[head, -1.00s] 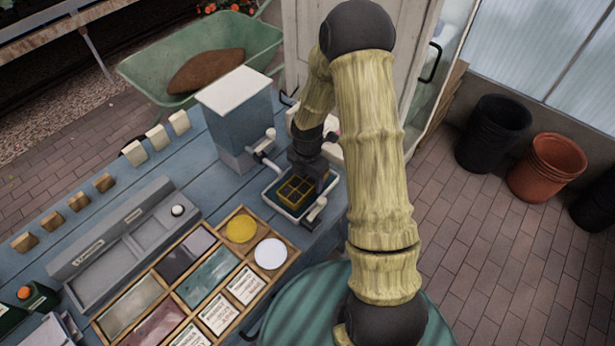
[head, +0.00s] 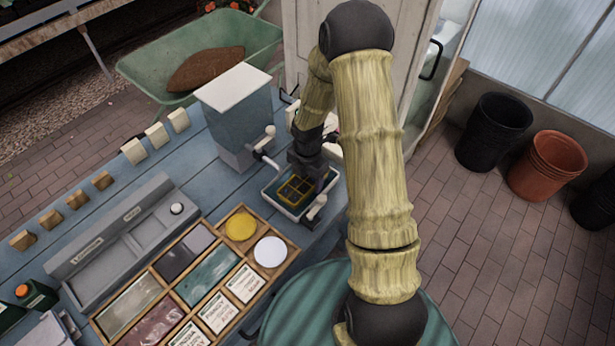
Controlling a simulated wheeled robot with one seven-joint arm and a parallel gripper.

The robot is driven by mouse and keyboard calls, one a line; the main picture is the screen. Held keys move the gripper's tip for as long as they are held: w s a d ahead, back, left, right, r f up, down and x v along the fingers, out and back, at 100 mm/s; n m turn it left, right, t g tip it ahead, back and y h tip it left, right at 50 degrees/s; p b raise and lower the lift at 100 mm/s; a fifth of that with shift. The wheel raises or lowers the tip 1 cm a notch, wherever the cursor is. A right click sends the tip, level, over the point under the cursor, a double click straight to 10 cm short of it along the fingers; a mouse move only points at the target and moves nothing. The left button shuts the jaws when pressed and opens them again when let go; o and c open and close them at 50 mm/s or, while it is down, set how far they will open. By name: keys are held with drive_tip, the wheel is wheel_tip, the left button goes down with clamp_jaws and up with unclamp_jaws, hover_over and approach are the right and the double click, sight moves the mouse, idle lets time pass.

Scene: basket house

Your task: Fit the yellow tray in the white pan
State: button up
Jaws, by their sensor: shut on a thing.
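The yellow tray (head: 294,190) is a small tray with square cells. It is inside the outline of the white pan (head: 283,207), a shallow white-rimmed pan with a dark inside at the table's right end. My gripper (head: 307,178) is over the tray's far right side and shut on it. The fingertips are small and dark, and partly hidden. I cannot tell whether the tray rests on the pan's floor or is slightly above it.
A grey dispenser with a white lid and tap (head: 237,110) stands just left of the pan. A wooden sorting box (head: 290,262) with yellow and white discs lies in front. Wooden and white blocks line the table's back edge. A green wheelbarrow (head: 150,70) stands behind.

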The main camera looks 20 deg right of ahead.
drive_tip(key=o, duration=1.3)
drive_tip(key=shift+o, duration=0.6)
drive_tip(key=shift+s+f, duration=0.1)
drive_tip(key=shift+s+d, duration=0.1)
drive_tip(key=shift+c, duration=0.5)
